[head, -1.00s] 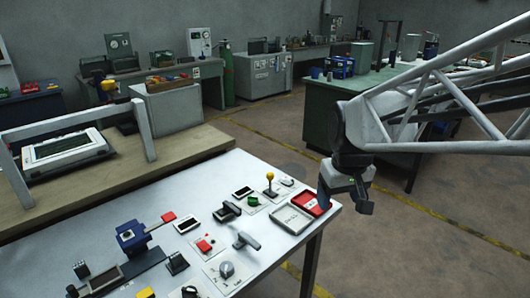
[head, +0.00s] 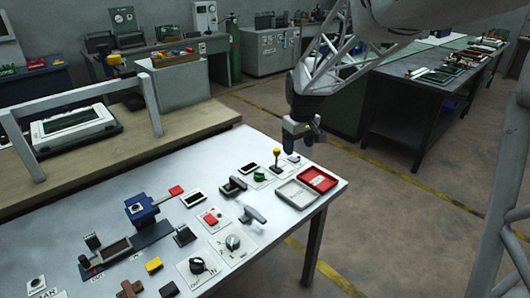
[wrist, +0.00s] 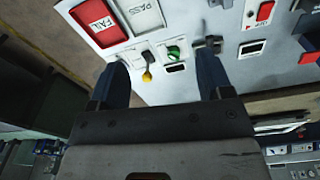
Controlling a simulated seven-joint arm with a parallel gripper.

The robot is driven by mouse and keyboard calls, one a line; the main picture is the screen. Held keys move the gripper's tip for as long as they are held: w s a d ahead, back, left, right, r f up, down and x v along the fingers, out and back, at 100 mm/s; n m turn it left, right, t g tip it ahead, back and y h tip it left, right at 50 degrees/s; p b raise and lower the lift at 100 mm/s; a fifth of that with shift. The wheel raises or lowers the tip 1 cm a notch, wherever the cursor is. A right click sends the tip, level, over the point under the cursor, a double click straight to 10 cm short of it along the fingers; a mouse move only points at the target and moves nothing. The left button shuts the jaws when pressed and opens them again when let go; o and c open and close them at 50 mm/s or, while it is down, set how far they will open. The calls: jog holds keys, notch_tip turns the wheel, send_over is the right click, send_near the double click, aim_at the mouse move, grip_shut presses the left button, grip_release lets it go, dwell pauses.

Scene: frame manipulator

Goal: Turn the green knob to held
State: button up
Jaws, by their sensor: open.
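The green knob (head: 259,176) sits on a small white plate near the far right part of the white table. In the wrist view the green knob (wrist: 173,52) lies between the two finger lines, beyond the tips; its pointer angle is too small to read. Small labels around it cannot be read. My gripper (head: 301,136) is open and empty, in the air at the table's far right edge, above and apart from the knob. Its two dark blue fingers (wrist: 162,62) reach into the wrist view from below.
A yellow-balled lever (head: 277,157) stands right beside the knob. A black T-handle (head: 232,186) is on its left. A red FAIL tray (head: 332,185) and a grey PASS tray (head: 295,192) lie to the right. A white table (head: 300,235) holds several other controls.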

jog(key=w+a+f+n, duration=0.2)
jog(key=w+a+f, duration=0.4)
jog(key=w+f, duration=0.3)
jog(key=n+g, duration=0.1)
jog(key=n, duration=0.1)
send_over(259, 172)
jog(key=f, duration=0.9)
jog(key=shift+w+d+f, duration=0.15)
jog(key=shift+w, duration=0.05)
jog(key=shift+s+f, duration=0.15)
jog(key=shift+f, duration=3.75)
jog(key=shift+c, duration=0.5)
jog(key=c, duration=0.8)
